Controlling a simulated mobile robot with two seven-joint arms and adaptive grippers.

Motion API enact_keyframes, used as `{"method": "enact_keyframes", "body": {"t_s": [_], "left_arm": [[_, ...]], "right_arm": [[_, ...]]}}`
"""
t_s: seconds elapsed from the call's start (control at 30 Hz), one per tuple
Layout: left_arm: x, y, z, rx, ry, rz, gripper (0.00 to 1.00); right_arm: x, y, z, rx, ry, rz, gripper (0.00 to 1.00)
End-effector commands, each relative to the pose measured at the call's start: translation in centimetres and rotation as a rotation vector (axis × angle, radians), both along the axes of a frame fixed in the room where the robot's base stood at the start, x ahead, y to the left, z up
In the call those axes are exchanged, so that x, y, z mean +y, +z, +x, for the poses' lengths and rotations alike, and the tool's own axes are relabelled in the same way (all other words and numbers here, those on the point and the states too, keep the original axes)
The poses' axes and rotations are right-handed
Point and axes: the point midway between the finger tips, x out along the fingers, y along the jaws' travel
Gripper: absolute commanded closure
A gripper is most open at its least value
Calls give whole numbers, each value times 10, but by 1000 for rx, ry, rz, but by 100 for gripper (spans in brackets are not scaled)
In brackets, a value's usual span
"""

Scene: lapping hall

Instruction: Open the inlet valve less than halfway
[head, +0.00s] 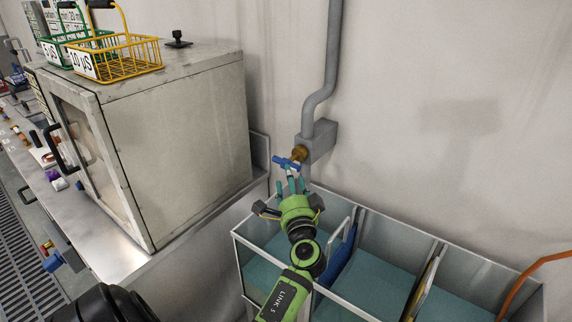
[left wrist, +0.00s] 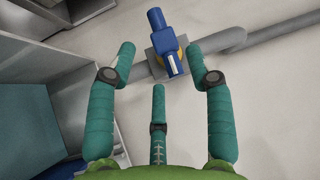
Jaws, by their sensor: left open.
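A valve with a blue bar handle (head: 286,162) and a brass body (head: 299,152) sits on a grey pipe fitting on the wall. In the left wrist view the blue handle (left wrist: 166,42) lies roughly crosswise to the grey pipe behind it. My left gripper (head: 290,184) is open just below and in front of the handle. In the left wrist view its three teal fingers (left wrist: 160,72) are spread, with the handle beyond and between the two upper fingertips. Nothing is between the fingers' lower parts. My right gripper is not in view.
A grey divided bin (head: 400,228) stands under my left arm. A metal cabinet (head: 185,140) with yellow (head: 128,60) and green baskets stands left. Another blue-handled valve (head: 53,262) is at the bench's front. An orange hose (head: 525,277) hangs at right.

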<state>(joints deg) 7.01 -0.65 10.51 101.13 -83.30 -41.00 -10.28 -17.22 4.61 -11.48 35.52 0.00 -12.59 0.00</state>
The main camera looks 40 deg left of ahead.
Motion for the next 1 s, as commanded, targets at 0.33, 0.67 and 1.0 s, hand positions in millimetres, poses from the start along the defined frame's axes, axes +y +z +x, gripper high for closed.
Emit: {"method": "enact_keyframes", "body": {"t_s": [0.33, 0.67, 1.0], "left_arm": [[39, 11, 30, 0, 2, 4, 47], [53, 10, 41, -1, 1, 1, 47], [53, 10, 41, -1, 1, 1, 100]], "right_arm": [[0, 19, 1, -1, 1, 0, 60], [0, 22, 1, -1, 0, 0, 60], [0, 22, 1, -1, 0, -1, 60]]}}
